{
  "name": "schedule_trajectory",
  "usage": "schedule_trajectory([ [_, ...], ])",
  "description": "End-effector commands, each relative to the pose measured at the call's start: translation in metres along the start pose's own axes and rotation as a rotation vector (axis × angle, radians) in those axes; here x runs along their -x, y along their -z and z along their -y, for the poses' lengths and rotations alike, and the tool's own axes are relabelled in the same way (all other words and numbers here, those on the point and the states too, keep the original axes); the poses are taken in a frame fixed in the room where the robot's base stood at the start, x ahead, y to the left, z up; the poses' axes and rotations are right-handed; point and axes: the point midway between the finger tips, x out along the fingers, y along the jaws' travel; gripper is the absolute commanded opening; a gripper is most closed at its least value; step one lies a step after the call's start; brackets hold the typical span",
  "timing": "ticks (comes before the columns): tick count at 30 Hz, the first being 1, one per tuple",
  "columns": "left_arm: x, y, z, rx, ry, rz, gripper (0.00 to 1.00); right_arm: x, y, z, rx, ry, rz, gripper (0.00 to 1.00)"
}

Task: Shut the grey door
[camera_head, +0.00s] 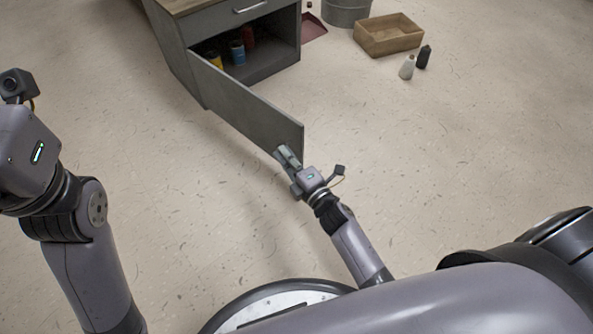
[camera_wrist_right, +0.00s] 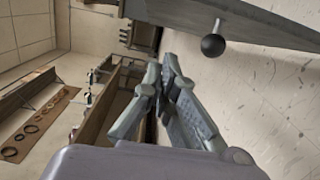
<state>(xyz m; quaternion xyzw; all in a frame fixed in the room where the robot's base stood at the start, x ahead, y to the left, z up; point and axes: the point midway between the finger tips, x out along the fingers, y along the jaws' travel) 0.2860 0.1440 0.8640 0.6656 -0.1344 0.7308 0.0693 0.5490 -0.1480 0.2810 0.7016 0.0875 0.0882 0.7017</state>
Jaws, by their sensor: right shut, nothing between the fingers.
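The grey door (camera_head: 245,103) of the low cabinet (camera_head: 178,55) stands wide open in the head view, swung out toward me. My right gripper (camera_head: 281,152) is shut and empty, at the free end of the door, overlapping its near face. I cannot tell from the head view whether it touches. In the right wrist view the shut fingers (camera_wrist_right: 168,68) are apart from the door (camera_wrist_right: 240,17), which crosses the upper right. A dark round knob (camera_wrist_right: 212,45) sticks out from the door. My left arm is at the left of the head view; its fingers are out of frame.
Inside the cabinet are a yellow can (camera_head: 214,60), a blue can (camera_head: 237,52) and a red item (camera_head: 248,37). A wooden box (camera_head: 388,38), a grey bucket (camera_head: 346,12), a white bottle (camera_head: 407,68) and a black bottle (camera_head: 423,58) stand to the right.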

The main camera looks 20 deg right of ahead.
Motion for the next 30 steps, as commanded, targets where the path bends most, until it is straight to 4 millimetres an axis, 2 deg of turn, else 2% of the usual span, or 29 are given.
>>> schedule_trajectory([
  [2, 0.000, 0.004, -0.002, -0.003, -0.008, -0.022, 0.61, -0.017, -0.001, 0.003, 0.003, -0.003, 0.000, 0.00],
  [6, -0.004, 0.007, -0.003, -0.006, -0.016, -0.042, 0.61, -0.020, -0.023, 0.002, 0.006, 0.001, 0.001, 0.00],
  [10, -0.007, 0.009, -0.004, -0.007, -0.021, -0.053, 0.61, -0.023, -0.034, 0.002, 0.003, 0.001, 0.000, 0.00],
  [30, -0.009, 0.010, -0.004, -0.008, -0.024, -0.059, 0.61, -0.024, -0.046, 0.000, 0.004, 0.001, -0.021, 0.00],
])
